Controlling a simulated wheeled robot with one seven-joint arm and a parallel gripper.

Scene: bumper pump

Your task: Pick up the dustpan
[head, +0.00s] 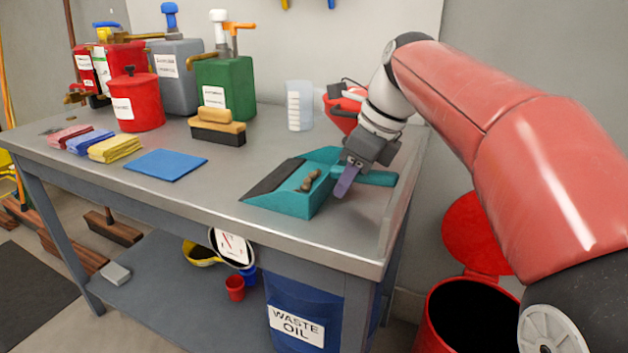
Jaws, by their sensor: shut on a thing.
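The teal dustpan (283,204) sits near the right end of the grey metal workbench, with a dark front lip facing left and some brown lumps (310,181) in it. Its teal handle (378,178) points right. My gripper (346,181) comes down from above at the handle where it meets the pan. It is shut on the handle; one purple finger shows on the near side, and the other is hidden. The pan appears to be on or very near the bench top; I cannot tell if there is a gap.
A brush (218,128), a blue cloth (166,165), folded cloths (115,147) and several cans stand to the left on the workbench (230,185). A clear measuring jug (299,105) and a red funnel-like thing (343,108) are behind the pan. An open red bin (478,310) is on the floor at right.

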